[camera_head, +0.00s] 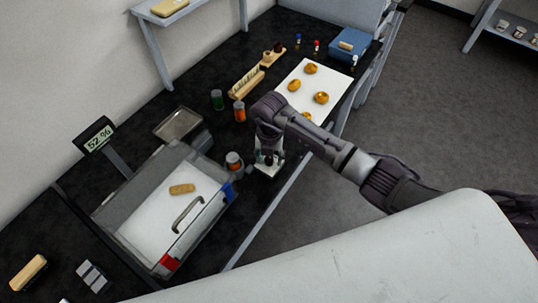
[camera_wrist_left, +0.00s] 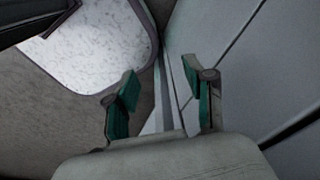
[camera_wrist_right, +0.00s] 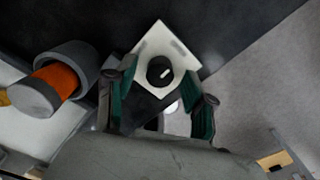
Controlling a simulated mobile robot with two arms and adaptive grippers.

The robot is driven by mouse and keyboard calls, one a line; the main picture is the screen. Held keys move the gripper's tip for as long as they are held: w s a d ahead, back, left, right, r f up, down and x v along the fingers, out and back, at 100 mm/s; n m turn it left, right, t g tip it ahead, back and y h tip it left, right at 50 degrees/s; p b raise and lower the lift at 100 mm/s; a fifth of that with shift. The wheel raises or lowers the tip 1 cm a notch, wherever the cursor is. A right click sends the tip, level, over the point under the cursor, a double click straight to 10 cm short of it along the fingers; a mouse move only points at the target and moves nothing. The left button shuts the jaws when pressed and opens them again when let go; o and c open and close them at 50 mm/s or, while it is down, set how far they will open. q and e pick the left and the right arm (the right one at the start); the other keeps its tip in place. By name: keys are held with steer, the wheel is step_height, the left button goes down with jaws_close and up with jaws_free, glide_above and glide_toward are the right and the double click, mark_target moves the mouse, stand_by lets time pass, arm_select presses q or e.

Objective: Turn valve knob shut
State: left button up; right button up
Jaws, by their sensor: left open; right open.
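The valve knob is a black round knob with a white mark, shown in the right wrist view (camera_wrist_right: 160,70). It sits on a white plate (camera_wrist_right: 157,42) at the bench's front edge. In the head view the white plate (camera_head: 268,171) is partly covered by my right gripper (camera_head: 268,156). In the right wrist view my right gripper (camera_wrist_right: 167,92) is open, with the knob beyond and between its fingertips. I cannot tell whether they touch it. My left gripper (camera_wrist_left: 170,84) is open and empty in the left wrist view, away from the knob.
An orange jar (camera_head: 233,158) in a grey holder stands just left of the knob. A grey-walled case with a handle (camera_head: 188,214) lies further left. A white board (camera_head: 335,79) with several golden pieces lies behind my right arm. Green and orange jars stand at the back.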

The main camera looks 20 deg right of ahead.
steer(key=shift+f, duration=0.1)
jaws_close()
stand_by(0.4)
steer(key=n+b, duration=0.4)
steer(key=shift+w+f+n, duration=0.1)
steer(key=shift+f+n, duration=0.05)
steer(key=shift+n, duration=0.15)
steer(key=n+b, duration=1.1)
steer(key=b, duration=0.1)
steer(key=shift+r+n+b, duration=0.2)
steer(key=shift+n+b, duration=1)
steer(key=shift+b, duration=0.05)
jaws_free()
